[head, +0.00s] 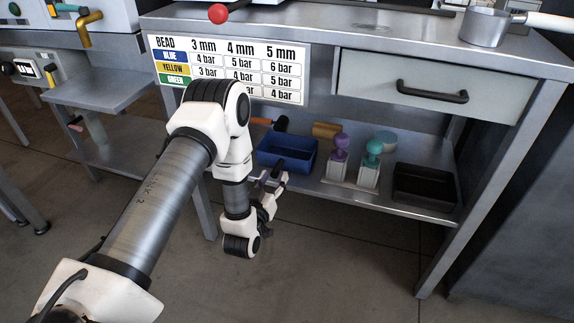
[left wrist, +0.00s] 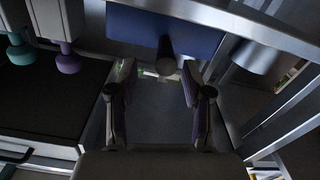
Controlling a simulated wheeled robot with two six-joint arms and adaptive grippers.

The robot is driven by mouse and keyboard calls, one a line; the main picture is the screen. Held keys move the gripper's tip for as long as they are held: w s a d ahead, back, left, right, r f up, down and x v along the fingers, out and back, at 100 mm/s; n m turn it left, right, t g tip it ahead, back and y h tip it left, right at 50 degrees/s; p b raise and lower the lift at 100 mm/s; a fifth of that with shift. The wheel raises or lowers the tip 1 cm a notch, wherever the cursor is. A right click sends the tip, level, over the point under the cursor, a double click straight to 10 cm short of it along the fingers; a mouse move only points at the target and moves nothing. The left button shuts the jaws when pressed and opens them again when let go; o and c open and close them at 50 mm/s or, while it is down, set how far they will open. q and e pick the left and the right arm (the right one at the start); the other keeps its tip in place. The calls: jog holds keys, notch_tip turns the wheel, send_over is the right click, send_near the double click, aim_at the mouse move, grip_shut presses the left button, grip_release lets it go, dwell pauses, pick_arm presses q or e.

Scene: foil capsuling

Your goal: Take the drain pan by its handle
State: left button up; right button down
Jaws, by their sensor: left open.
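A blue open-topped pan (head: 287,152), which I take as the drain pan, stands on the lower shelf. In the left wrist view, its blue wall (left wrist: 205,38) fills the top middle, and a dark round handle (left wrist: 166,62) stands out in front of it. My left gripper (head: 272,182) is at the front of the shelf, just before the pan, partly hidden by my own arm. In the left wrist view (left wrist: 158,82) its two fingers are apart, with the handle's end between and beyond their tips. I cannot tell any contact. My right gripper is not in view.
Purple (head: 340,150) and teal (head: 374,153) knobbed tools and a black tray (head: 425,188) stand right of the pan. The bench top (head: 370,40) and drawer (head: 430,85) are above. A chart (head: 228,65) hangs in front. A metal saucepan (head: 484,27) stands on top.

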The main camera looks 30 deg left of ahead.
aim_at(276, 171)
pick_arm(q)
jog(key=x, duration=0.1)
jog(key=b+x, duration=0.1)
jog(key=x, duration=0.1)
jog(key=b+x, duration=0.1)
jog(key=shift+w+a+f, duration=0.1)
jog(key=shift+a+f, duration=0.2)
jog(key=shift+f, duration=0.1)
jog(key=shift+w+r, duration=0.1)
jog(key=shift+w, duration=0.15)
jog(key=shift+r, duration=0.1)
grip_shut()
jog(key=shift+r, duration=0.1)
